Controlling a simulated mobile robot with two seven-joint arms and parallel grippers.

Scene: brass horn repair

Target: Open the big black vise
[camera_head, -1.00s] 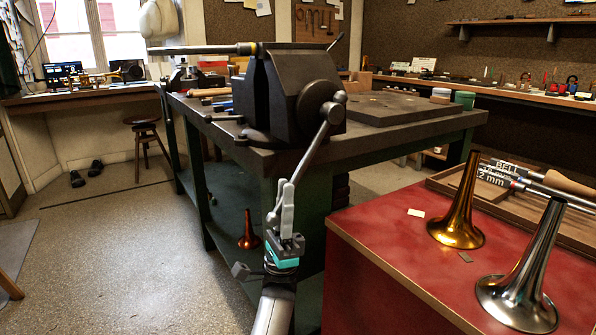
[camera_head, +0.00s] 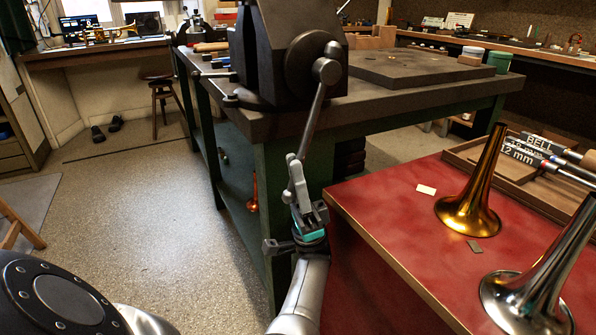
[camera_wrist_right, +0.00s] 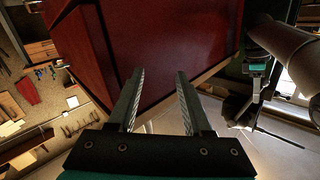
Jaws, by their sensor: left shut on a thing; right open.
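The big black vise (camera_head: 283,50) stands on the corner of the dark-topped green workbench (camera_head: 375,101), its upper part cut off by the top edge of the head view. Its handle bar (camera_head: 314,118) slants down and slightly left from the round screw hub. My left gripper (camera_head: 298,182) is shut on the lower part of the vise handle, below the bench top. How far apart the vise jaws stand is not visible. My right gripper (camera_wrist_right: 158,100) is open and empty in the right wrist view, in front of a red surface (camera_wrist_right: 178,45).
A red-topped cabinet (camera_head: 400,219) stands close on the right, bearing a brass bell (camera_head: 470,207), a silver bell (camera_head: 530,290) and a tray (camera_head: 526,178) with tools. A stool (camera_head: 160,90) stands at the back left. The floor (camera_head: 150,220) left of the workbench is mostly clear.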

